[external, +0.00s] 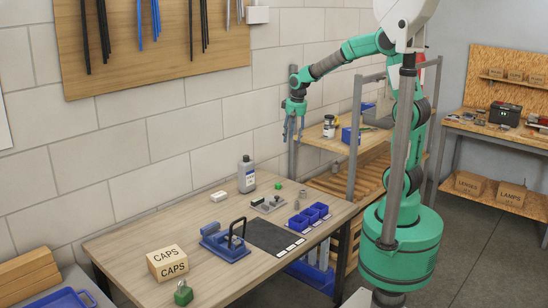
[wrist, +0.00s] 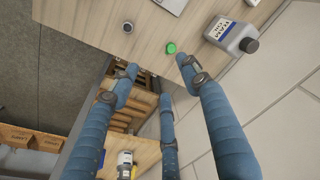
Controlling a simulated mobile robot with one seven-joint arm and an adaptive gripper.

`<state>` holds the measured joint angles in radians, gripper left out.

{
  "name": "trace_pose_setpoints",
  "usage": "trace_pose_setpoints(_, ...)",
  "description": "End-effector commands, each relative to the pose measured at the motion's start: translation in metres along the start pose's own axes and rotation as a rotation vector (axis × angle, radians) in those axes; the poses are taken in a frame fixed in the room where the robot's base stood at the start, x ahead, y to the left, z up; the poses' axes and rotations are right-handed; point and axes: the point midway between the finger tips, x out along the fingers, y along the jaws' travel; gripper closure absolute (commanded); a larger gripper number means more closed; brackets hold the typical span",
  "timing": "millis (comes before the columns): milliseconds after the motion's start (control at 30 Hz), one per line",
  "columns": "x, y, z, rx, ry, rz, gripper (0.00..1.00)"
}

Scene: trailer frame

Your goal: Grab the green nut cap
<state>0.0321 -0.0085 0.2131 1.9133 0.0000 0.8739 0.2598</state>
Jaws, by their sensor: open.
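The green nut cap (external: 278,186) is a small round green piece on the wooden workbench (external: 135,247), near its far right edge in the external view. In the wrist view the green cap (wrist: 171,48) lies on the wood near the bench edge, beyond the fingertips and apart from them. My gripper (external: 292,130) hangs in the air above the bench's far right end, higher than the cap. In the wrist view my gripper (wrist: 160,78) shows blue fingers spread open with nothing between them.
A grey bottle (external: 246,177) stands left of the cap; it also shows in the wrist view (wrist: 233,36). Blue bins (external: 308,218), a blue clamp fixture (external: 226,243) and a CAPS box (external: 168,262) stand on the bench. A shelf rack (external: 335,140) stands behind, near my arm.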

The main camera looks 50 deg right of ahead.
Motion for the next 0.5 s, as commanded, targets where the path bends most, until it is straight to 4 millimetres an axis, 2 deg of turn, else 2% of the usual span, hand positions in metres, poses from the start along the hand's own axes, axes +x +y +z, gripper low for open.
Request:
trace_pose_setpoints(33,0.015,-0.001,-0.009,0.010,-0.017,0.005,0.53)
trace_pose_setpoints(200,0.058,-0.006,-0.035,0.047,-0.058,0.018,0.53)
trace_pose_setpoints(500,0.134,-0.010,-0.068,0.105,-0.122,0.040,0.53)
